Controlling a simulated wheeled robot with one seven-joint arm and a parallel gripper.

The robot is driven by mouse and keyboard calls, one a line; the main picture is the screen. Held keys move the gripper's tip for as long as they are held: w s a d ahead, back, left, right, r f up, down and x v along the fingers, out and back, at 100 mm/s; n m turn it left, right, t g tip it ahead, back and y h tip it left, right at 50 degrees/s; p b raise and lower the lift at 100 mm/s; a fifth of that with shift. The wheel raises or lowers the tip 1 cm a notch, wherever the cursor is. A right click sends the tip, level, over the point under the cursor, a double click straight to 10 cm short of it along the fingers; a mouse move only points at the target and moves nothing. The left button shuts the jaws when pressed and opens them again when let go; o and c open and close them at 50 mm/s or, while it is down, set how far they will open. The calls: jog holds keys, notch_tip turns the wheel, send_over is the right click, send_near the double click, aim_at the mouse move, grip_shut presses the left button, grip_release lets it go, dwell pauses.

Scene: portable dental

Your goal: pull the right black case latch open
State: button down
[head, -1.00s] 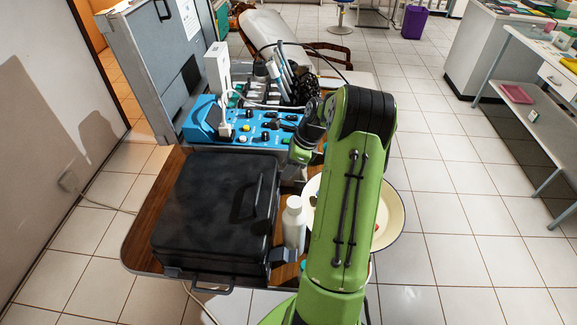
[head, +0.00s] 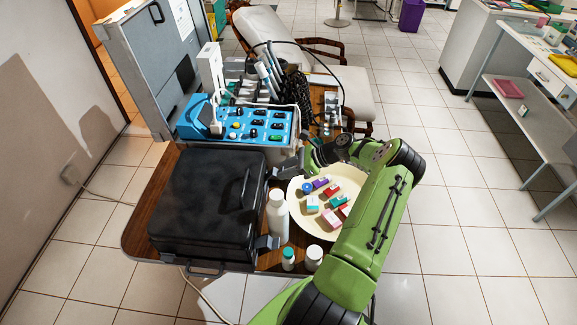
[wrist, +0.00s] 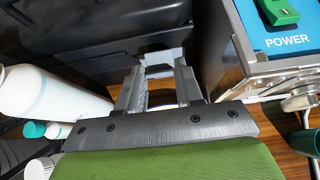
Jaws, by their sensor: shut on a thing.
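The black case (head: 205,205) lies closed on the wooden cart top, with its handle (head: 243,192) on the lid. My gripper (head: 288,166) is at the far part of the case's right side. In the wrist view, my gripper (wrist: 158,82) has its two grey fingers on either side of the grey right latch (wrist: 160,57), shut on it against the case wall. The fingers hide part of the latch, and I cannot tell how far it is swung out. The other latch (head: 267,243) sticks out from the near part of the same side.
A white bottle (head: 278,218) and two small bottles, one teal-capped (head: 288,260), stand close to the case. A cream plate (head: 300,222) with small coloured boxes lies under my arm. The blue control unit (head: 240,125) borders the far side, close to my gripper.

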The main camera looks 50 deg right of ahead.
jog(key=shift+s+d+f+t+y+b, duration=0.15)
jog(key=shift+s+f+t+y+b, duration=0.15)
jog(key=shift+f, duration=0.3)
jog(key=shift+s+d+f+t+y+b, duration=0.15)
jog(key=shift+f+t+b, duration=0.2)
jog(key=shift+f, duration=0.25)
jog(key=shift+s+d+f+t+y+b, duration=0.1)
jog(key=shift+s+f+t+y+b, duration=0.15)
jog(key=shift+f+b, duration=0.25)
jog(key=shift+f, duration=0.2)
jog(key=c, duration=0.8)
grip_release()
jog(key=shift+o, duration=0.4)
jog(key=shift+w+r, duration=0.1)
jog(key=shift+r, duration=0.05)
jog(key=shift+d+r, duration=0.1)
jog(key=shift+d, duration=0.05)
jog(key=v, duration=1.5)
jog(key=shift+s, duration=0.35)
